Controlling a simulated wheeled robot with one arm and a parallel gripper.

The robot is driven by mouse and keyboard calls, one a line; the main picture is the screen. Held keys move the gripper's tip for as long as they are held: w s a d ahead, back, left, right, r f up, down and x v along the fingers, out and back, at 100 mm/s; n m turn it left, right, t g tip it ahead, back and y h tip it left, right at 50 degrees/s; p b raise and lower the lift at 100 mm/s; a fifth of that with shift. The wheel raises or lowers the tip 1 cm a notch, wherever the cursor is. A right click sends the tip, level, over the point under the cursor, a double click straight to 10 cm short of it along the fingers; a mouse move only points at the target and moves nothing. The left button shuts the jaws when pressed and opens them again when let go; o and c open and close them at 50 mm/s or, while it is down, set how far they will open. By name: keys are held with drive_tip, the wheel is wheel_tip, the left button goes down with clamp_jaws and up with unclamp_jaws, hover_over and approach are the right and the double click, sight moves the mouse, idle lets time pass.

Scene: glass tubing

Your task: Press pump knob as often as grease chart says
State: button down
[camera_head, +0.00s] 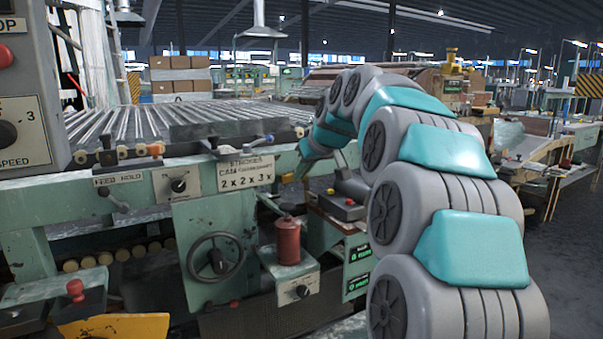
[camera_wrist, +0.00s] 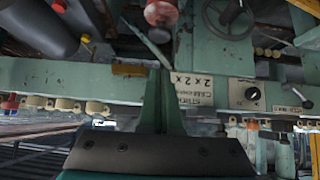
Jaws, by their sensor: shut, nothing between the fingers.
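The grease pump is a red cylinder (camera_head: 288,243) with a small dark red knob (camera_head: 284,215) on top, standing on a green machine box. In the upside-down wrist view a red round part (camera_wrist: 160,12), likely the pump, shows at the top edge. The white chart (camera_head: 245,175) reads "STROKES", a partly legible "CAM" line, and "2 x 2 x 3 x"; it also shows inverted in the wrist view (camera_wrist: 205,90). My gripper (camera_head: 301,176) is to the right of the chart, above the pump and apart from it. Its green fingers (camera_wrist: 162,75) are shut and empty.
A handwheel (camera_head: 216,257) is left of the pump. A box with red and yellow buttons (camera_head: 346,205) is right of the pump. Rollers (camera_head: 130,130) lie behind.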

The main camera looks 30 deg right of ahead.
drive_tip(key=shift+d+r+b, duration=0.2)
drive_tip(key=shift+b, duration=0.75)
drive_tip(key=shift+s+a+r+b, duration=0.1)
drive_tip(key=shift+s+r+b, duration=0.05)
drive_tip(key=shift+r+b, duration=0.65)
drive_tip(key=shift+f, duration=0.15)
hover_over(285, 204)
drive_tip(key=s, duration=0.3)
wheel_tip(285, 204, down, 7)
wheel_tip(285, 204, down, 3)
drive_tip(key=shift+r, duration=0.15)
drive_tip(key=shift+f, duration=0.55)
